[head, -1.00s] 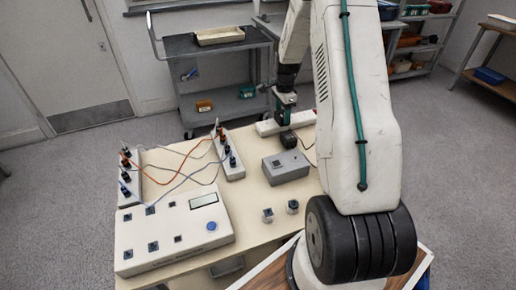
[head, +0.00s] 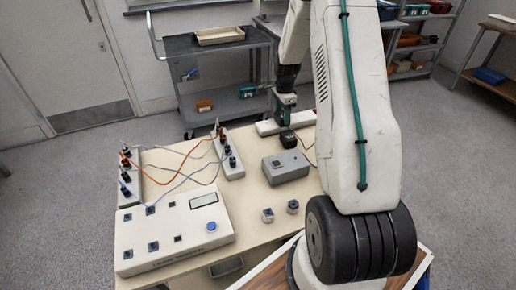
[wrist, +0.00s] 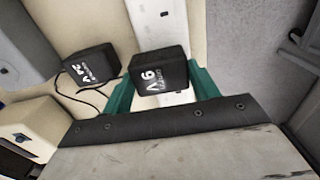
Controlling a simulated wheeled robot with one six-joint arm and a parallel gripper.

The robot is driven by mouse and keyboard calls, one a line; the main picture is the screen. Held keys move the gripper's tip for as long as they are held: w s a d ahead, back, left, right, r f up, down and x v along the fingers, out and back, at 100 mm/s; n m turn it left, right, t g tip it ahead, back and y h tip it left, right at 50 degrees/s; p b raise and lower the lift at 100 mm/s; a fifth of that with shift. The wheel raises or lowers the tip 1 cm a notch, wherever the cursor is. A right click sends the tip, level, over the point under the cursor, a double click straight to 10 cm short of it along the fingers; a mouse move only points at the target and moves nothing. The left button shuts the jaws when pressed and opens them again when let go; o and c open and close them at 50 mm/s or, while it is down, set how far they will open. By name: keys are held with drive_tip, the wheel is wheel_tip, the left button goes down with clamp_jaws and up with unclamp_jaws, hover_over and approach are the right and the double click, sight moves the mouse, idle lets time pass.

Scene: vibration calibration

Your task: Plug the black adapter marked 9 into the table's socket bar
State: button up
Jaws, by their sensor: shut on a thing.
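My gripper (wrist: 161,92) has green fingers on both sides of a black adapter (wrist: 160,73) and is shut on it. Its white marking appears upside down and reads as 9 V when turned round. The white socket bar (wrist: 158,20) runs behind the held adapter in the wrist view. In the head view the socket bar (head: 268,128) lies at the table's far edge, and my gripper (head: 285,118) is over it. I cannot tell whether the adapter touches the bar or sits in it.
A grey box (head: 286,167) and two small cubes (head: 268,215) stand on the near side of the table (head: 250,200). A white console (head: 172,235) and wired terminal blocks (head: 229,155) stand left. A grey cart (head: 220,75) stands behind.

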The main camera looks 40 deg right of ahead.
sight(282, 114)
drive_tip(key=shift+f, duration=0.15)
drive_tip(key=o, duration=1)
drive_tip(key=shift+o, duration=0.2)
drive_tip(key=shift+r, duration=2.55)
wheel_tip(282, 114, up, 8)
drive_tip(key=shift+f, duration=0.1)
